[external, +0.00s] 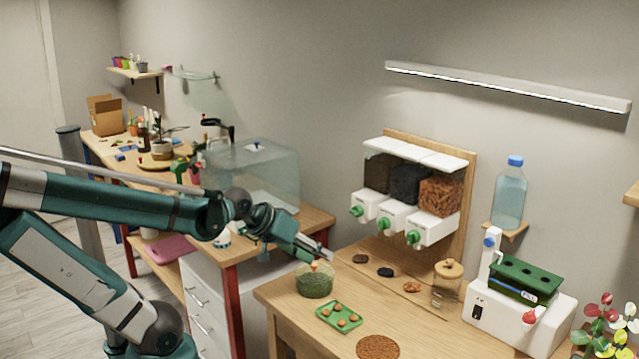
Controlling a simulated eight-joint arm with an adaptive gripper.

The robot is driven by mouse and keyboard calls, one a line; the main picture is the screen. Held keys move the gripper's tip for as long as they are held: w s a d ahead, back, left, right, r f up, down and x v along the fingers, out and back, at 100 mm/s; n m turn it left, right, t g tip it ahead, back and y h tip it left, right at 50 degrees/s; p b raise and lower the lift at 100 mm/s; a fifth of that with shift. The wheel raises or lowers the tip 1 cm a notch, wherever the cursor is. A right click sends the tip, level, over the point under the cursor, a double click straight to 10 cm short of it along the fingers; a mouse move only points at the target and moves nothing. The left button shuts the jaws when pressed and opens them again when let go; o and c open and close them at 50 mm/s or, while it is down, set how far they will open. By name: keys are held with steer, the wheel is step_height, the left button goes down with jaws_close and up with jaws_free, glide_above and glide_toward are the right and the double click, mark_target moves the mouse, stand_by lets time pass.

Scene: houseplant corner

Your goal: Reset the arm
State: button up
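My arm reaches in from the left of the external view, and my gripper (322,254) points down and to the right over the near wooden table (290,300). Its fingertips are just above or behind a round glass bowl with green contents (315,284). A small orange-white bit shows at the bowl's top near the fingertips. The fingers are too small to tell whether they are open, shut or holding something.
A green tray (339,317) with several brown balls and a round brown mat (378,347) lie in front. A corked jar (447,284), a wall dispenser (412,195) and a white device (520,315) stand to the right. A glass tank (252,175) is behind my arm.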

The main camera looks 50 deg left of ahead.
steer(key=s+a+m+g+y, duration=0.2)
steer(key=s+a, duration=0.1)
steer(key=s, duration=0.4)
steer(key=shift+a+r, duration=0.15)
steer(key=shift+a, duration=0.15)
stand_by(1.4)
